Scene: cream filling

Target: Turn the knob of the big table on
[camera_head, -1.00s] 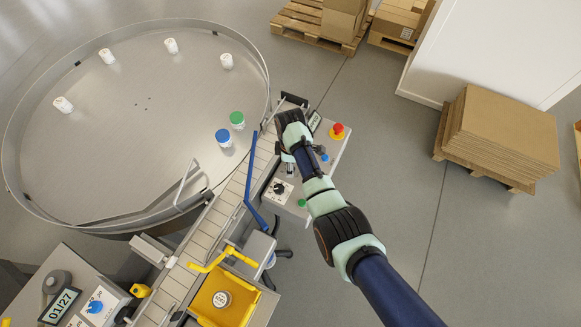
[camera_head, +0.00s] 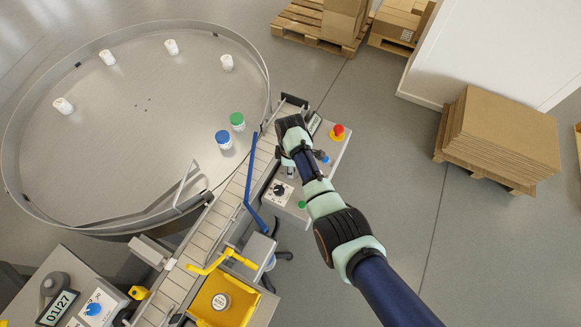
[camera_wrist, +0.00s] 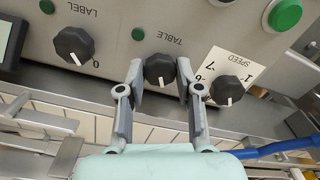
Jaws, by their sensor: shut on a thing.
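The big round table (camera_head: 150,180) is at the upper left of the head view, with white jars, a blue-lidded jar (camera_head: 223,138) and a green-lidded jar (camera_head: 237,121) on it. In the wrist view, the black knob marked TABLE (camera_wrist: 159,70) is on a grey panel, and its white pointer mark shows at its lower edge. My gripper (camera_wrist: 158,80) is shut on this knob, with one finger at each side. In the head view, my arm hides the knob.
A green button (camera_wrist: 284,14) is at the upper right. A red emergency button (camera_head: 338,130) and the conveyor (camera_head: 205,235) are near the arm.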

